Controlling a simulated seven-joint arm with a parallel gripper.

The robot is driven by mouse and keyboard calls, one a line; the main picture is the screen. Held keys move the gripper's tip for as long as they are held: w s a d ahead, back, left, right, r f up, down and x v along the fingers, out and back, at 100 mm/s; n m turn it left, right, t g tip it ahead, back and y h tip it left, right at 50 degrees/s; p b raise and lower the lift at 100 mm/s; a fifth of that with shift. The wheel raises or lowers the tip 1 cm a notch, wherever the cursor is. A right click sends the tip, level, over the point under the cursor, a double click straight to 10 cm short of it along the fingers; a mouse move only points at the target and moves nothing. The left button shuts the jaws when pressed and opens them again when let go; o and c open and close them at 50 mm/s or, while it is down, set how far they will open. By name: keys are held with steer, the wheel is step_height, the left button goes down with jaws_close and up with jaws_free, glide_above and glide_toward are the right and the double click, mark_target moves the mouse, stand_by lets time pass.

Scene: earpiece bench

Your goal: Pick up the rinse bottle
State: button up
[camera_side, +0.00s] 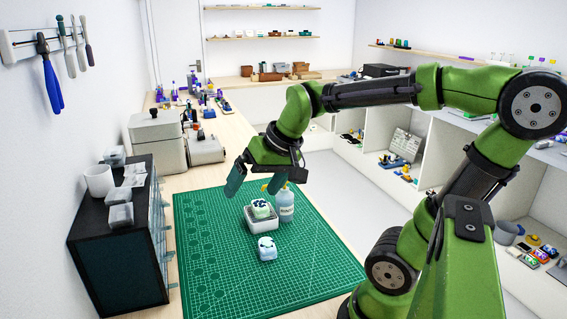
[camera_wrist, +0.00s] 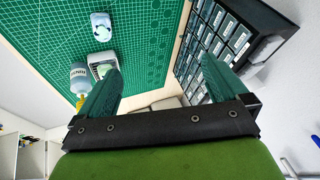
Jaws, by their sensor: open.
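The rinse bottle (camera_side: 286,206) is a clear, pale bottle with a label, standing upright on the green cutting mat (camera_side: 215,285). Its yellow top is partly behind a finger of my gripper (camera_side: 256,186) in the side view. My gripper is open and empty, above the mat, a little left of and above the bottle. In the wrist view, the bottle (camera_wrist: 78,77) appears left of the left finger, outside the gap of my gripper (camera_wrist: 158,68). Its yellow top is at the lower end there.
A small grey tray (camera_side: 262,225) holding a white-and-green item (camera_side: 260,208) stands close left of the bottle. A white-and-blue case (camera_side: 267,248) lies in front of it. A black drawer cabinet (camera_side: 122,240) stands at the left. The mat's front and left are clear.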

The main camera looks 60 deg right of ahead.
steer(key=s+a+f+n+t+y, duration=0.1)
steer(key=s+a, duration=0.3)
steer(key=a, duration=0.1)
steer(key=shift+s+a+r+n, duration=0.3)
steer(key=shift+s+a+n, duration=0.15)
steer(key=shift+a+n, duration=0.25)
steer(key=shift+c, duration=1.3)
steer(key=shift+a, duration=0.1)
steer(key=c, duration=0.4)
